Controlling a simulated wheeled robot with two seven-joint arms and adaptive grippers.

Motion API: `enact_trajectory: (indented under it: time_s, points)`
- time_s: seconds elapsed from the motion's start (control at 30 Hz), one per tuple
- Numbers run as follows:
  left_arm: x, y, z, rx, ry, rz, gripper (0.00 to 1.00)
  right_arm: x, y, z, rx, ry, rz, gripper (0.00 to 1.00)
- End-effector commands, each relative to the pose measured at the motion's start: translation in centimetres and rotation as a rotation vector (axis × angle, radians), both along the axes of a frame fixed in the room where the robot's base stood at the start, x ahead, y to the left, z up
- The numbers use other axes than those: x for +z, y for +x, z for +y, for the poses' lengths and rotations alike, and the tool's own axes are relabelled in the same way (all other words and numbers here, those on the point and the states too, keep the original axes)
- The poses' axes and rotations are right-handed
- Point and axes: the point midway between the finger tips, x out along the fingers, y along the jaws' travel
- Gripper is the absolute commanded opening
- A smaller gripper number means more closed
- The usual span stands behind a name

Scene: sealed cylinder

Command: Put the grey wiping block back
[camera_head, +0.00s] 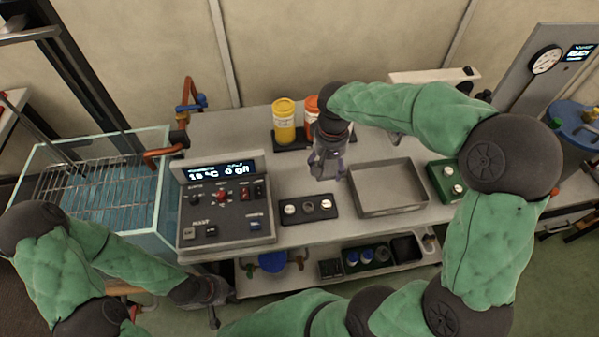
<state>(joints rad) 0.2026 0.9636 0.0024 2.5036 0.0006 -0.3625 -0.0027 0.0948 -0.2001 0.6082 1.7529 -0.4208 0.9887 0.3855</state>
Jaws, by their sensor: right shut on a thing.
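My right gripper (327,170) reaches down over the middle of the table, just left of the grey tray. It is shut on a small grey thing between its fingers, which looks like the grey wiping block; the fingers hide most of it. I cannot tell whether it touches the table. My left gripper (213,312) is low at the left, in front of the table edge, and its fingers are too dark and small to read.
The empty grey tray (387,212) lies right of the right gripper. A black holder (309,209) with round metal parts is in front. Yellow (284,122) and orange (311,112) bottles stand behind. A control box (224,205) and glass tank (143,215) are left; a green holder (436,178) is right.

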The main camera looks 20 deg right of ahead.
Motion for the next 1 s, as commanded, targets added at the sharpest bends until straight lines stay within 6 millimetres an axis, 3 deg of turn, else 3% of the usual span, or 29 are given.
enact_trajectory:
  time_s: [0.2,0.4,0.77,1.0]
  points:
    - [-1.6,0.0,0.0,0.0,0.0,0.0,0.0,-2.5,4.3,2.2,0.005,0.0,0.001,0.38]
    - [-2.9,0.0,0.0,0.0,0.0,0.0,0.0,-5.7,6.8,3.5,0.003,0.0,0.003,0.38]
    - [-3.7,0.0,0.0,0.0,0.0,0.0,0.0,-7.8,8.6,4.3,0.001,0.0,0.0,0.38]
    - [-4.9,0.0,0.0,0.0,0.0,0.0,0.0,-11.0,8.9,4.5,0.001,0.0,0.002,0.38]
